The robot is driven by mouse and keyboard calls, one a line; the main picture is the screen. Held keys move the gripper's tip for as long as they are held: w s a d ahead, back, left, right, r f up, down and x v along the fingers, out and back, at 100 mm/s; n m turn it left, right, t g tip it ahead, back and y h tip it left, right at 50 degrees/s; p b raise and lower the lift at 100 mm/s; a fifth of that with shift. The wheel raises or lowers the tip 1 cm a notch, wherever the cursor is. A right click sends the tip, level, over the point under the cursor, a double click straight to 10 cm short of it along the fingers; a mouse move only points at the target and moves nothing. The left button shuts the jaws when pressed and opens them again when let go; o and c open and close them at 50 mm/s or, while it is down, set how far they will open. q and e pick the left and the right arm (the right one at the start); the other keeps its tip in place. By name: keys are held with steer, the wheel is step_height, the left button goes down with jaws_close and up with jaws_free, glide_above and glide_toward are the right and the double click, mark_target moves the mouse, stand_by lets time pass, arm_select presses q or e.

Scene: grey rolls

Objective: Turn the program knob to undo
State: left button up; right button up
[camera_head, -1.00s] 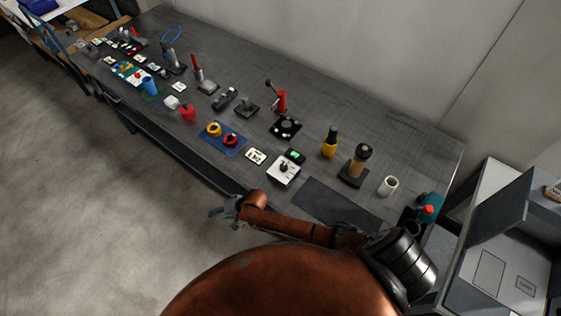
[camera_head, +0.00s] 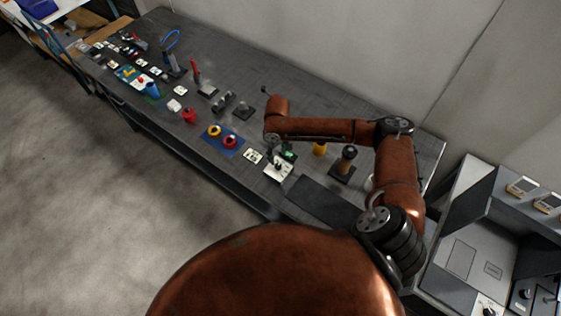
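A white square plate (camera_head: 270,173) with a small dark knob (camera_head: 278,166) on it lies near the front edge of the workbench, right of centre in the head view. It looks like the program knob; no marking is readable. My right gripper (camera_head: 275,153) hangs from the rust-brown arm with its fingers pointing down, over or just behind the plate. It partly hides the plate's far side. The fingers are small and dark, so whether they touch the knob or are open or shut is unclear. My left gripper is not in view.
A small green-topped block (camera_head: 289,155) is right beside the plate. A dark mat (camera_head: 318,199) lies to the right. A yellow-and-black tool (camera_head: 320,149) and brown-topped cylinder (camera_head: 347,158) stand behind.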

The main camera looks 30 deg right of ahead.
mark_target(278, 165)
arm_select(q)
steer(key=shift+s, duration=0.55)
arm_select(e)
step_height(278, 165, down, 8)
steer(key=shift+r, duration=0.2)
steer(key=shift+c, duration=0.3)
jaws_close()
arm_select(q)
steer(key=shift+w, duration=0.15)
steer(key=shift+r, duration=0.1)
arm_select(e)
steer(key=n+p, duration=0.3)
steer(key=shift+r, duration=0.2)
steer(key=n+p, duration=0.1)
steer(key=n, duration=0.1)
steer(key=shift+n+p, duration=0.3)
steer(key=shift+p, duration=0.1)
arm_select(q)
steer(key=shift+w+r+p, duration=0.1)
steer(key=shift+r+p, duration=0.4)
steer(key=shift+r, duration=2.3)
arm_select(e)
steer(key=shift+f+n, duration=0.1)
steer(key=shift+n, duration=1)
